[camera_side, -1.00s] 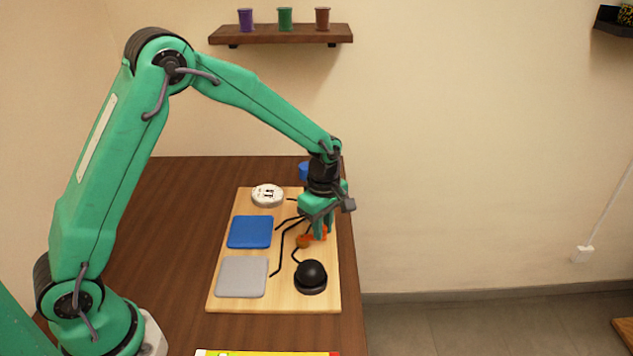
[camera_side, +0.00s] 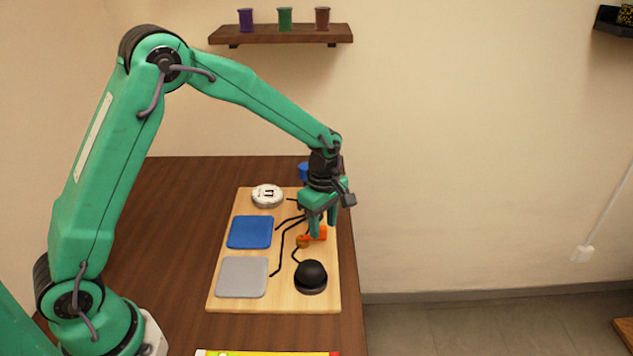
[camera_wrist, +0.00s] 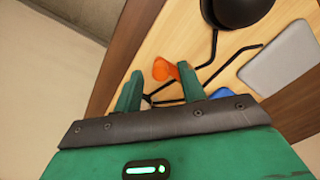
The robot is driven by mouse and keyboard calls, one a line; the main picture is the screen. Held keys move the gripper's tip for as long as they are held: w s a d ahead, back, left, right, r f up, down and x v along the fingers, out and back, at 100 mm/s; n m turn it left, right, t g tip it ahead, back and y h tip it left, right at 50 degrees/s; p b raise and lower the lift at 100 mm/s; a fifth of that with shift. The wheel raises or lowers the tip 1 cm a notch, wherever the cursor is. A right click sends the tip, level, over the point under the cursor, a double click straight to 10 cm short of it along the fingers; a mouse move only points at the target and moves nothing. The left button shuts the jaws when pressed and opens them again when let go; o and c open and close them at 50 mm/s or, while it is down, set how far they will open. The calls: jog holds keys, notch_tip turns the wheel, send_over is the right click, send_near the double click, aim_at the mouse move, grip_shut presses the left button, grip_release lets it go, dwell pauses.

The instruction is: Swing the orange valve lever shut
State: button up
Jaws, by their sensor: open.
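The orange valve lever (camera_side: 317,236) lies on the right part of the wooden board (camera_side: 285,305), just below my gripper's fingers in the side view. My gripper (camera_side: 319,228) is open and points down at the lever. In the wrist view the orange lever (camera_wrist: 164,69) shows just beyond the fingertips, nearer the right finger. The two fingers of my gripper (camera_wrist: 160,78) stand apart with nothing held between them. I cannot tell whether a finger touches the lever.
The board also carries a black dome (camera_side: 311,274), a grey pad (camera_side: 242,277), a blue pad (camera_side: 250,232) and a white round gauge (camera_side: 267,194). A blue object (camera_side: 304,171) stands behind my gripper.

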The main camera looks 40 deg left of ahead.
aim_at(323, 227)
jog(key=shift+r, duration=3.4)
jog(key=shift+s+a+r, duration=0.1)
jog(key=shift+s+r, duration=0.1)
jog(key=shift+r, duration=0.2)
jog(key=s+a+r+m+t, duration=0.3)
jog(key=s+r+m, duration=0.5)
jog(key=s+r, duration=0.2)
jog(key=s+a+r+m+t, duration=0.1)
jog(key=s+a+m+t, duration=0.1)
jog(key=s+m, duration=0.8)
jog(key=s, duration=0.4)
jog(key=shift+a+r+t, duration=0.25)
jog(key=shift+r+t, duration=0.05)
jog(key=shift+r, duration=0.1)
